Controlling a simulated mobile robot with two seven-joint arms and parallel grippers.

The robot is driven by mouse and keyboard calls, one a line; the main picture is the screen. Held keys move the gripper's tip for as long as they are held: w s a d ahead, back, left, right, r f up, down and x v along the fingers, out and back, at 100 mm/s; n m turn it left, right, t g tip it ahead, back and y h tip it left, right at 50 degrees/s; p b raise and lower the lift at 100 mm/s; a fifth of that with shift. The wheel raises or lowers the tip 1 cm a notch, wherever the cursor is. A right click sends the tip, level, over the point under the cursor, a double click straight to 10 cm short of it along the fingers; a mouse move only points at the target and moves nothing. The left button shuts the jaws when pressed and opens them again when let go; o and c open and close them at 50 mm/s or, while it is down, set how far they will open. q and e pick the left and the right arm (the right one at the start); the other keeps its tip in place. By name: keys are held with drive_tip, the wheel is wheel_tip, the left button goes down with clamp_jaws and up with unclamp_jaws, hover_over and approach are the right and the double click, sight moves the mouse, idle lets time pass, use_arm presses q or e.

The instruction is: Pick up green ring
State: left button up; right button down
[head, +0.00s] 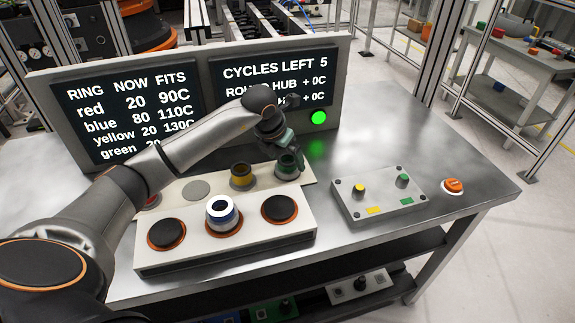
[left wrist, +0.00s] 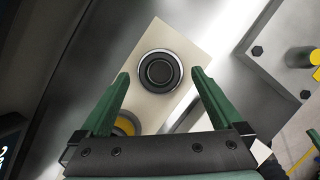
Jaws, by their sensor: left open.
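The green ring (head: 289,170) sits in the last place at the right end of the pale rack, in the head view. My left gripper (head: 287,150) is over this end, partly covering the ring in the head view. Its two green fingers (left wrist: 160,75) are apart, one on each side of the round piece, with nothing held. I cannot tell how far above it they are. My right gripper is not in view.
A yellow ring (head: 241,176) sits left of the green one. A blue-white ring (head: 222,211) stands on the middle pad of the three-pad block (head: 190,247). A button box (head: 380,197) and orange button (head: 453,186) are to the right. Display screens (head: 275,75) stand behind.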

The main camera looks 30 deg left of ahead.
use_arm(q)
drive_tip(key=shift+x, duration=1.45)
drive_tip(key=shift+c, duration=0.4)
drive_tip(key=shift+r, duration=0.15)
clamp_jaws()
